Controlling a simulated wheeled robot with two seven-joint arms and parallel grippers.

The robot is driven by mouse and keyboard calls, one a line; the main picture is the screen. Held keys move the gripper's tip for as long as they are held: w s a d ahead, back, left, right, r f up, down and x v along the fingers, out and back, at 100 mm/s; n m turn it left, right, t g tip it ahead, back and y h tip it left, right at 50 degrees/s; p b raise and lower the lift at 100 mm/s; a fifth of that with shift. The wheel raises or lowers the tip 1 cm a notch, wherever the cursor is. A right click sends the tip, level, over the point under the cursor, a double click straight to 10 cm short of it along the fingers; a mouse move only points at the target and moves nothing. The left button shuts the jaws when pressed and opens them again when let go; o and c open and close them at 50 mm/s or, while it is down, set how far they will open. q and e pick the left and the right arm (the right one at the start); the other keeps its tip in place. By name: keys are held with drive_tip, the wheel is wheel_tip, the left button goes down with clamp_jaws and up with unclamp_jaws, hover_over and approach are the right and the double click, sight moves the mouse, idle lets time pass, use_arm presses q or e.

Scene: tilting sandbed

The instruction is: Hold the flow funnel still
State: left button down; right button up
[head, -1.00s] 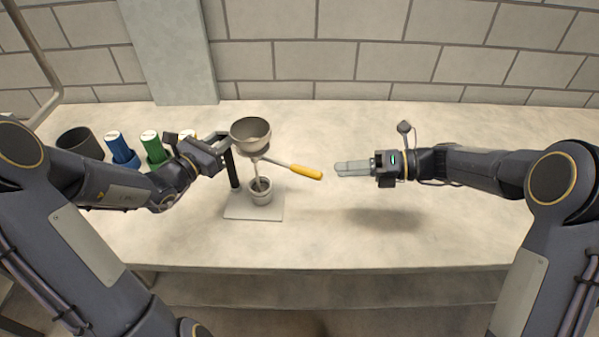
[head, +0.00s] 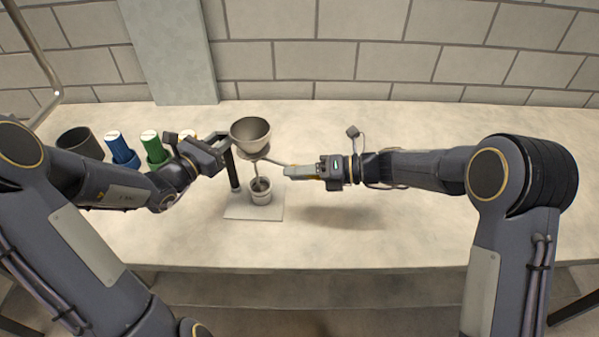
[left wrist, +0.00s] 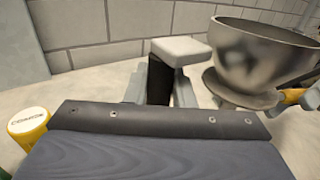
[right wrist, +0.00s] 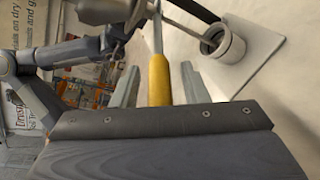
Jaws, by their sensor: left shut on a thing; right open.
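The metal flow funnel (head: 251,133) sits on a dark stand (head: 233,172) with a pale base plate (head: 240,212). A small cup (head: 261,191) stands on the plate under it. My left gripper (head: 220,144) is shut on the top of the stand beside the funnel; the left wrist view shows the stand's post (left wrist: 160,80) between its fingers. A yellow handle (right wrist: 159,80) on a thin rod runs out to the right from below the funnel. My right gripper (head: 300,171) is open around this handle; in the right wrist view the handle lies between the fingers with gaps on both sides.
A yellow container (left wrist: 28,125) shows in the left wrist view. The table's right side is clear.

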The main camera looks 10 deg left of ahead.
clamp_jaws()
drive_tip(key=shift+s+a+m+t, duration=0.25)
drive_tip(key=shift+s+m+t, duration=0.5)
drive_tip(key=shift+m+t, duration=0.35)
unclamp_jaws()
drive_tip(key=v, duration=1.2)
